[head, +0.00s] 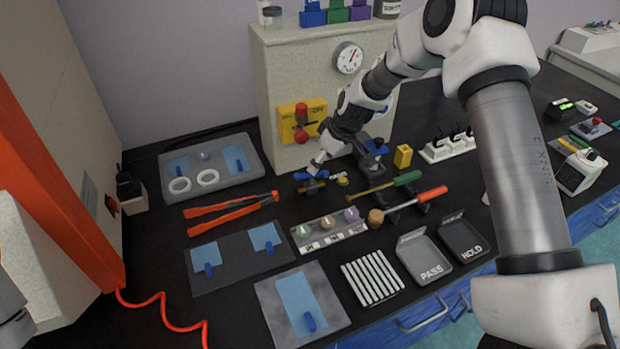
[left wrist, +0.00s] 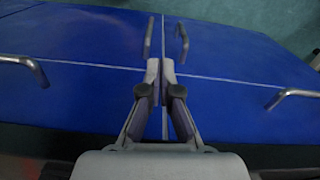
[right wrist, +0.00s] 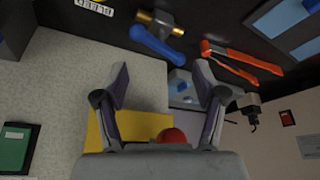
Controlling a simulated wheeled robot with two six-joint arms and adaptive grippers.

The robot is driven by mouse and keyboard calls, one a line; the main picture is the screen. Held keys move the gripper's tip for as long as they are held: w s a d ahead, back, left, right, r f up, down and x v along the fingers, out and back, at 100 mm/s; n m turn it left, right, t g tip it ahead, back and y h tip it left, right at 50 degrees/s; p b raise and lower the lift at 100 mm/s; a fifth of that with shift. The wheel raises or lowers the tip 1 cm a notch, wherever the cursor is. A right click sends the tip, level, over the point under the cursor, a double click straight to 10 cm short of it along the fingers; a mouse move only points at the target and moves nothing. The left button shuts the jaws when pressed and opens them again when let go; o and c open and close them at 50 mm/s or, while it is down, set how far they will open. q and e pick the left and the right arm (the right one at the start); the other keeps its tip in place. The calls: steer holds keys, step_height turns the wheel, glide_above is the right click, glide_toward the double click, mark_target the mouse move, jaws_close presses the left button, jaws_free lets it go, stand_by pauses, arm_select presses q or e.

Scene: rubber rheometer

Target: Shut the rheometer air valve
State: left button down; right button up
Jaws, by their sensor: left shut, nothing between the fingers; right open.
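The air valve has a brass body (head: 312,187) and a blue lever handle (head: 304,175), low in front of the beige machine. In the right wrist view its blue handle (right wrist: 157,46) lies at the top, roughly in line with the brass body (right wrist: 162,24). My right gripper (head: 319,163) is just above and behind the valve in the head view, partly hidden by its own arm. My left gripper (left wrist: 160,68) is shut and empty, above blue drawers.
The beige machine (head: 280,75) carries a gauge (head: 348,58) and a yellow panel with a red lever (head: 301,122) close to my right gripper.

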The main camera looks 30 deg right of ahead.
mark_target(311, 178)
steer(key=x, duration=0.8)
steer(key=shift+w+d, duration=0.1)
